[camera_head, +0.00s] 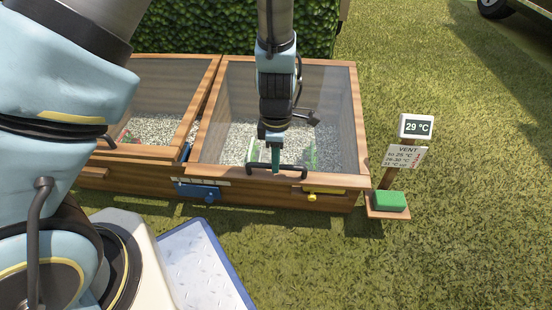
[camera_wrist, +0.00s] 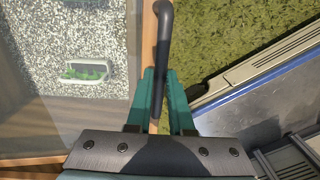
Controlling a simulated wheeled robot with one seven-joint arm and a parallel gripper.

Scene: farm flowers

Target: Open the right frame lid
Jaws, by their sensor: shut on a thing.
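The right frame lid (camera_head: 358,110) has a wooden border around a see-through grey pane and appears to lie down on its box. A dark bar handle (camera_head: 295,168) is fixed to its front edge. In the wrist view the handle (camera_wrist: 164,35) runs up between my two green fingers. My gripper (camera_head: 275,170) is shut on the handle near its middle, pointing down; the wrist view shows my gripper (camera_wrist: 159,85) with a finger on each side of the bar. The fingers hide part of the handle.
The left frame lid (camera_head: 170,75) adjoins on the left. A blue latch (camera_head: 198,191) and a yellow latch (camera_head: 322,190) sit on the front wall. A sign reading 29 °C (camera_head: 416,127) and a green block (camera_head: 390,201) stand at the right. Grass is clear beyond.

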